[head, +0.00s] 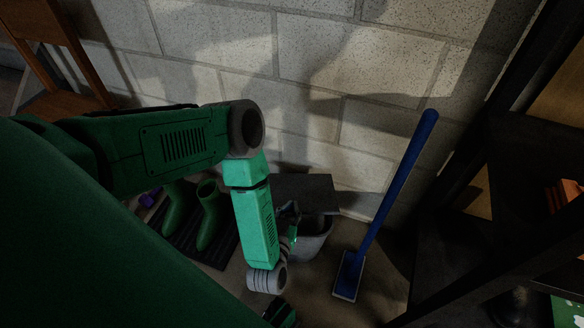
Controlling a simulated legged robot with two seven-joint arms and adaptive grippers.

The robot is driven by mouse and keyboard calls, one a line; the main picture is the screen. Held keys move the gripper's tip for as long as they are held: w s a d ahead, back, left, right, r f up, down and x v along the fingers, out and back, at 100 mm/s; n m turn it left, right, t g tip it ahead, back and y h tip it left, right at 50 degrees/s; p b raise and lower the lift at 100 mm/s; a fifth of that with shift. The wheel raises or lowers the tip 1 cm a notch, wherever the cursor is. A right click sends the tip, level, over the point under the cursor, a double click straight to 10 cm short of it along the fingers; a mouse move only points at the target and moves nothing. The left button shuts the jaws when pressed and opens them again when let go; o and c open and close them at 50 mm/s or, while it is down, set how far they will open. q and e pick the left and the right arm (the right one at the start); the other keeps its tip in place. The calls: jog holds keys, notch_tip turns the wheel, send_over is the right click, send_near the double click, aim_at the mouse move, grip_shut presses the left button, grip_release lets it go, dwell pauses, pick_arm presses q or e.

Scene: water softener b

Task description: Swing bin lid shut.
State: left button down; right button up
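The bin (314,241) is a grey tub standing on the floor against the block wall. Its dark flat lid (308,190) is raised at the back, leaning up towards the wall, and the bin's mouth shows open below it. My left arm reaches in from the left and bends down in front of the bin, hiding its left side. My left gripper (291,216) is small and dark, partly behind my forearm, at the bin's left rim near the lid. I cannot tell whether it touches the lid or how its fingers are set.
A blue long-handled brush (396,187) leans on the wall right of the bin. Green boots (208,216) stand on a dark mat (222,250) to the left. A dark shelf rack (450,235) is at right, a wooden chair (60,60) at upper left.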

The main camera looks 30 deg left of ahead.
pick_arm(q)
jog(key=shift+s+d+f+b, duration=0.3)
jog(key=shift+f+b, duration=0.5)
jog(key=shift+f, duration=0.35)
jog(key=shift+s+d+f+b, duration=0.15)
jog(key=shift+s+f+b, duration=0.25)
jog(key=shift+f+b, duration=0.6)
jog(key=shift+s+d+f+b, duration=0.3)
jog(key=shift+f+b, duration=0.3)
jog(key=shift+f, duration=0.7)
jog(key=shift+s+f+b, duration=0.15)
jog(key=shift+f+b, duration=0.75)
jog(key=shift+f, duration=0.35)
jog(key=c, duration=1.7)
grip_release()
jog(key=shift+r, duration=0.15)
notch_tip(320, 180, up, 10)
jog(key=shift+f, duration=0.1)
